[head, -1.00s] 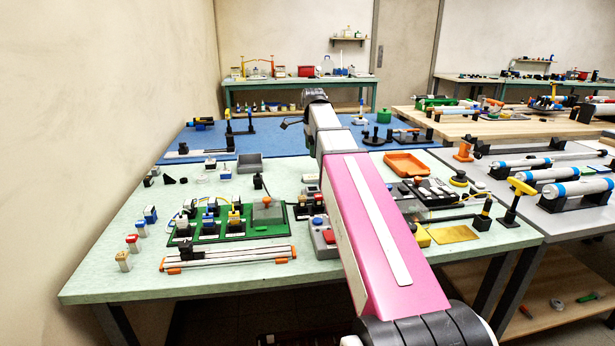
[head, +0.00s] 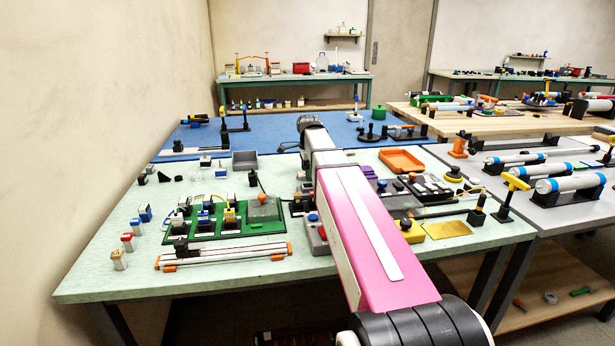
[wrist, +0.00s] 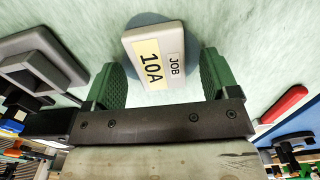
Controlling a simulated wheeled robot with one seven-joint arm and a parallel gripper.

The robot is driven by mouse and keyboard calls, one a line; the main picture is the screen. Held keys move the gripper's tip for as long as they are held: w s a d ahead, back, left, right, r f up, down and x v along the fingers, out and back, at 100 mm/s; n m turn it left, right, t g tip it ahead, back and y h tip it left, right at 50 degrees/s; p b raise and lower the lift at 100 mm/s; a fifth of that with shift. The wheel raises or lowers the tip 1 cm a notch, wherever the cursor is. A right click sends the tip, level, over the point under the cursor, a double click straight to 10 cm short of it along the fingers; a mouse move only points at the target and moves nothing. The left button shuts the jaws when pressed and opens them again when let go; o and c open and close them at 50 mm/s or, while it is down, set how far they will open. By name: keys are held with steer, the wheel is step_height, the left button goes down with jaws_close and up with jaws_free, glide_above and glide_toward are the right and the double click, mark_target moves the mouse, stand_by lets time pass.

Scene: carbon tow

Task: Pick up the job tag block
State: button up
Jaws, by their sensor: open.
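The job tag block (wrist: 143,72) is a pale block with a cream label "10A" and a smaller tag reading "JOB". In the wrist view it lies on or over a round dark blue-grey patch (wrist: 147,19) on the pale green surface. My gripper (wrist: 161,62) is open, with one green ribbed finger on each side of the block. The block sits between the fingers, slightly turned to them. A gap shows on the right; on the left I cannot tell if finger and block touch. In the head view my arm hides the block and the fingers.
In the wrist view a grey square-framed thing (wrist: 40,68) stands close on the left and a red-handled thing (wrist: 288,103) lies on the right. In the head view the pale green bench (head: 110,272) holds a green board (head: 182,233) and an orange tray (head: 402,161).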

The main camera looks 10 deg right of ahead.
steer(key=shift+f, duration=0.1)
steer(key=c, duration=1)
